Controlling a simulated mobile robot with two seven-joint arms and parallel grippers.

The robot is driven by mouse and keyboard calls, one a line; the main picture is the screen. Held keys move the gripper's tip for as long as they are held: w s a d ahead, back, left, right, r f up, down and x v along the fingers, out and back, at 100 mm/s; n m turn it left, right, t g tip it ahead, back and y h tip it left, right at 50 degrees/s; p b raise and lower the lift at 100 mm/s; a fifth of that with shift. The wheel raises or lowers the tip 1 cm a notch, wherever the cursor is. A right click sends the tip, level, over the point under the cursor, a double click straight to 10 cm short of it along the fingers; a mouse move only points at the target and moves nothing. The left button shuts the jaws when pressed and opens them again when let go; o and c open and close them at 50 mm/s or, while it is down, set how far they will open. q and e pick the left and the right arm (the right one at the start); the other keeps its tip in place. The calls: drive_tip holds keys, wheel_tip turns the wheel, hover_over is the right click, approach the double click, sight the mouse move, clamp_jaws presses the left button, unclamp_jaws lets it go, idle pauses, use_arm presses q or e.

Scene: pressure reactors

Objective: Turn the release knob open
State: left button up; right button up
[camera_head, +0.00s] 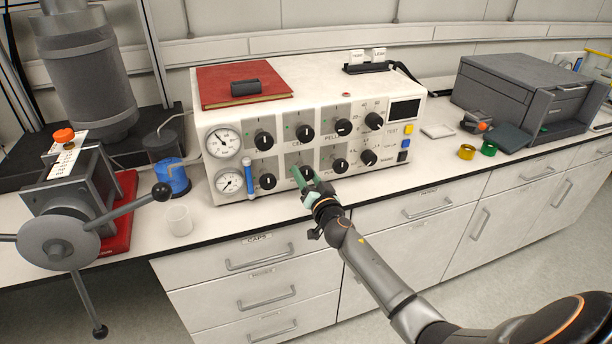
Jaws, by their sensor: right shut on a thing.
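A white control box (277,88) stands on the bench, with two rows of black knobs on its front panel. My right gripper (304,178) reaches in from the lower right to the lower row. Its greenish fingers are shut on a knob there, the second from the left, which they largely hide. Other lower-row knobs, such as the one to the left (267,181) and the one to the right (340,166), are free. The small panel labels are too blurred to tell which knob is marked release. My left gripper is out of view.
Two round gauges (224,142) are at the panel's left. A dark press with a handwheel (58,243) stands at the left, near a blue container (174,180) and a clear cup (179,220). A grey device (520,95) stands at the right. Drawers lie below the bench edge.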

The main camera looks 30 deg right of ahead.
clamp_jaws()
drive_tip(key=shift+n, duration=0.3)
drive_tip(key=n+b, duration=0.1)
drive_tip(key=n, duration=0.9)
drive_tip(key=shift+n, duration=0.4)
drive_tip(key=n, duration=0.6)
drive_tip(key=shift+d, duration=0.1)
drive_tip(key=n, duration=0.6)
drive_tip(key=shift+n, duration=0.4)
